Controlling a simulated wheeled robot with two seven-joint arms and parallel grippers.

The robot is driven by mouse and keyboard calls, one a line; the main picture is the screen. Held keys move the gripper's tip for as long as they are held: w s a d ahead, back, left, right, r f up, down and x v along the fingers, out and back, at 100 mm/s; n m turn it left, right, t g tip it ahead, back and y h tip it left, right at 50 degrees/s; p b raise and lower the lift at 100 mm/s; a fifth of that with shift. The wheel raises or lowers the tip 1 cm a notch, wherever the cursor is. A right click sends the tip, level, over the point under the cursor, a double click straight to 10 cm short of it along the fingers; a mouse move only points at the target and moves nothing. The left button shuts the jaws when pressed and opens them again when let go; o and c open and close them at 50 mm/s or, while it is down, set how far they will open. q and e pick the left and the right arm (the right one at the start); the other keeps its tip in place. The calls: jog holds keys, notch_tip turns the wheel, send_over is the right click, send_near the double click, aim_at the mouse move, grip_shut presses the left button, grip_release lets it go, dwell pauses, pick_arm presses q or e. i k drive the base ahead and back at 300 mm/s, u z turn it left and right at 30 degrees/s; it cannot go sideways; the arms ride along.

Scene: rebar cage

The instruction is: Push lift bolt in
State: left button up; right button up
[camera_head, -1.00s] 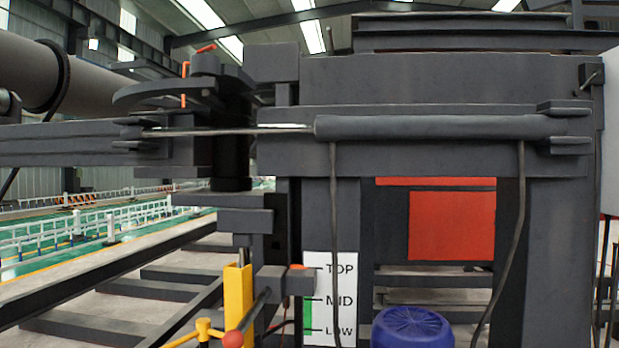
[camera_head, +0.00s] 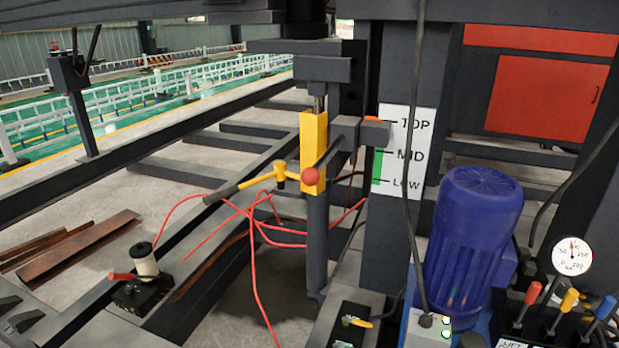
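The rod runs from the knob up and right toward a dark block (camera_head: 374,133). I cannot tell how far in it sits. A yellow lever with a dark grip (camera_head: 245,184) reaches left from the bracket. A white scale plate (camera_head: 409,150) marked TOP, MID and LOW stands to the right, with a green strip and an orange pointer at its edge. Neither gripper is in view.
A blue motor (camera_head: 470,240), a gauge (camera_head: 571,254) and red, yellow and blue levers stand at right. Red hoses (camera_head: 262,235) lie below the bracket. A small box with a red handle (camera_head: 140,280) is at lower left. Steel beams cross the floor.

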aim_at(311, 176)
jog(key=z, duration=2.4)
jog(key=k, duration=0.75)
jog(key=u, duration=0.85)
jog(key=i, duration=0.55)
